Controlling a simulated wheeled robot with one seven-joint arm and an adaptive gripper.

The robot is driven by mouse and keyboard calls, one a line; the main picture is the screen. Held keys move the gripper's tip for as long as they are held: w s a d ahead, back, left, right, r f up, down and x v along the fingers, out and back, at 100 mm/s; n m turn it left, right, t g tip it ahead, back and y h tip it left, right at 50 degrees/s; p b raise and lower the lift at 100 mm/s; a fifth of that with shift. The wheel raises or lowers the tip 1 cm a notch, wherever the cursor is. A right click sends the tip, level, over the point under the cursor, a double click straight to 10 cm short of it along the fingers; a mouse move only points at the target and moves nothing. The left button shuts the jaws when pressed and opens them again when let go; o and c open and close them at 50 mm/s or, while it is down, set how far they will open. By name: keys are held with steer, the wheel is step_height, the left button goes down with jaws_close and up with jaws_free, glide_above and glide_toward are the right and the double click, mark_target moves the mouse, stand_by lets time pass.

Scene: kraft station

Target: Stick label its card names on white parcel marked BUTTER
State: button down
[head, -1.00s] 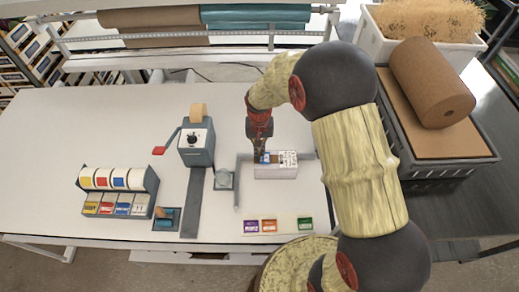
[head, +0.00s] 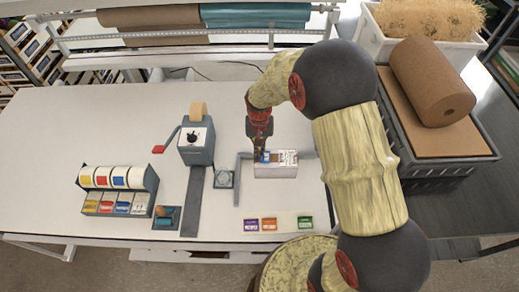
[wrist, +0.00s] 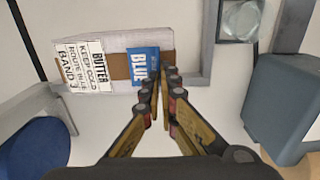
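The white parcel (head: 275,171) lies on the table within a grey corner fence. In the wrist view (wrist: 103,40) its card (wrist: 82,67) reads BUTTER, KEEP COLD, ROUTE BLUE BAND. A blue label (wrist: 142,66) marked BLUE lies over the parcel's top, beside the card, across a brown band. My gripper (wrist: 163,78) points down at the label's right edge, fingertips close together. The fingers cover that edge, so I cannot tell whether they pinch it. In the head view my gripper (head: 258,160) is at the parcel's left part.
A label rack (head: 119,190) with yellow, red, blue and white rolls stands at left. A grey dispenser (head: 196,145) stands mid-table. Purple, orange and green cards (head: 269,224) lie near the front edge. The grey fence (head: 238,180) borders the parcel's left.

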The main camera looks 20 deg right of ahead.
steer(key=shift+f, duration=0.4)
steer(key=c, duration=2.4)
jaws_free()
steer(key=o, duration=0.3)
steer(key=shift+o, duration=0.7)
steer(key=shift+r, duration=0.1)
steer(key=shift+r+p, duration=1.1)
steer(key=shift+r, duration=1.1)
